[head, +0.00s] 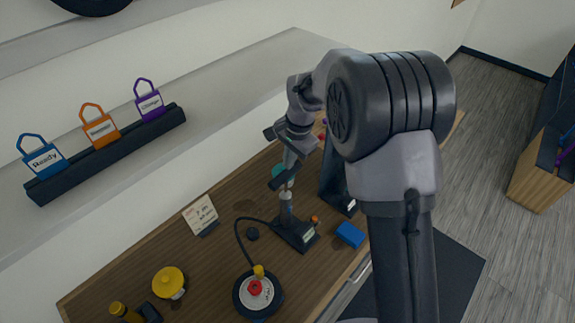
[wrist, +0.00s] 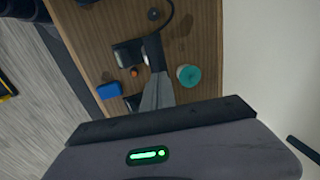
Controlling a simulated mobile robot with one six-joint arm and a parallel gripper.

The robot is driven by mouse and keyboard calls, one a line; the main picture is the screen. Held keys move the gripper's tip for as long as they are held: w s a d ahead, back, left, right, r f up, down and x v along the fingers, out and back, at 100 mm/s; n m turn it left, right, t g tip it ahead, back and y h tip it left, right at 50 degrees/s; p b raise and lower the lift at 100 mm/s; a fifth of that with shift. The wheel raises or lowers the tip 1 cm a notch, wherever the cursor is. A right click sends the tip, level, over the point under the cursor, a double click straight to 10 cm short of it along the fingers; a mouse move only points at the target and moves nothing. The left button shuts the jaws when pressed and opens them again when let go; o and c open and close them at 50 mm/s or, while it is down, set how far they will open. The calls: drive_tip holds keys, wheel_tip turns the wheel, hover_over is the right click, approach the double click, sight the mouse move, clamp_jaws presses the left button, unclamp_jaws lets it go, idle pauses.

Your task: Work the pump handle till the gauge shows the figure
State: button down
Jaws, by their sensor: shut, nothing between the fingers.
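The hand pump (head: 287,208) stands upright on the wooden bench, with a dark base and a small gauge display (head: 308,235) whose figure is too small to read. Its dark cross handle (head: 283,178) is at the top. My gripper (head: 287,168) is shut and empty, pointing down with its fingertips at or just above the handle; I cannot tell whether they touch. In the wrist view the grey fingers (wrist: 154,82) reach toward the dark handle (wrist: 153,50), with the pump base (wrist: 127,54) below. A black hose (head: 238,235) runs to a round dark wheel (head: 270,304).
A written card (head: 200,214) stands at the back of the bench. A blue block (head: 350,235) lies right of the pump, a yellow round thing (head: 170,282) left. A teal round thing (wrist: 188,75) stands close beside the pump. Tagged padlocks (head: 100,130) stand on the shelf.

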drive_tip(key=shift+w+a+f, duration=0.1)
drive_tip(key=shift+f, duration=0.6)
drive_tip(key=shift+w+a+f, duration=0.1)
drive_tip(key=shift+f, duration=0.55)
wheel_tip(320, 180, down, 8)
drive_tip(key=b, duration=0.6)
drive_tip(key=shift+f+b, duration=0.15)
drive_tip(key=shift+b, duration=0.2)
drive_tip(key=shift+s, duration=0.25)
